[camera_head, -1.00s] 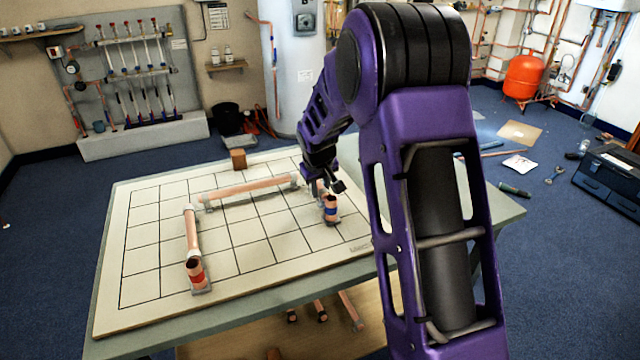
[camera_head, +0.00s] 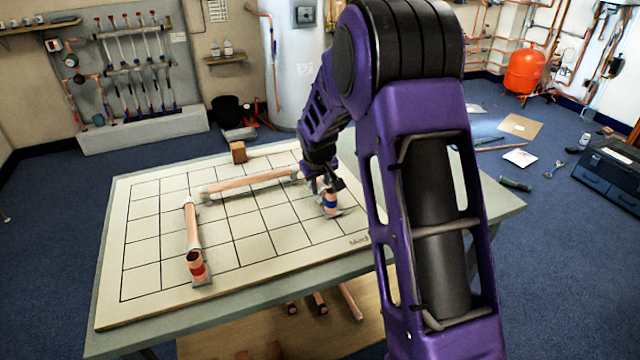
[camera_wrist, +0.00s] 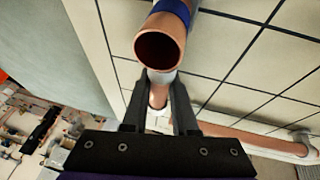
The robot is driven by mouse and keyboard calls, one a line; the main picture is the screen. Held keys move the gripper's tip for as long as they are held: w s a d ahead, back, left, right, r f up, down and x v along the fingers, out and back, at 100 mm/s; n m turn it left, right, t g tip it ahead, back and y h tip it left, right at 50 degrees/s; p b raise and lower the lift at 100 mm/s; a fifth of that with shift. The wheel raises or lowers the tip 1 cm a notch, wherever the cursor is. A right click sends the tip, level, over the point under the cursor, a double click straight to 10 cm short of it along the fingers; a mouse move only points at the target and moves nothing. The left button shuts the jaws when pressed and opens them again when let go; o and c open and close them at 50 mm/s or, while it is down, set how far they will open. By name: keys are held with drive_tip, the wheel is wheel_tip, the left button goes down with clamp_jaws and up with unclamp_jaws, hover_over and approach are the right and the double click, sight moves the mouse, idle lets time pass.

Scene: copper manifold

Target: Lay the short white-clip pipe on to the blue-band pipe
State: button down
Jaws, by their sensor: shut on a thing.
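The blue-band pipe (camera_head: 331,201) stands at the right side of the gridded board, and its blue band also shows in the wrist view (camera_wrist: 174,9). Its open copper mouth faces the wrist camera. My gripper (camera_wrist: 159,88) is shut on a short copper pipe with a white clip (camera_wrist: 161,77), just beside that mouth. From here the two look very close, but I cannot tell whether they touch. In the head view my gripper (camera_head: 322,184) is partly hidden among its own dark parts, and the held pipe cannot be made out.
A long copper pipe (camera_head: 250,182) lies across the board's back. A red-band pipe (camera_head: 196,268) stands at the left front, joined to another pipe (camera_head: 191,222). A wooden block (camera_head: 238,152) sits at the back edge. The board's middle (camera_head: 255,225) is clear.

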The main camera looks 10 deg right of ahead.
sight(320, 182)
drive_tip(key=c, duration=0.6)
unclamp_jaws()
drive_tip(key=shift+r+p, duration=3)
drive_tip(key=shift+r, duration=1.45)
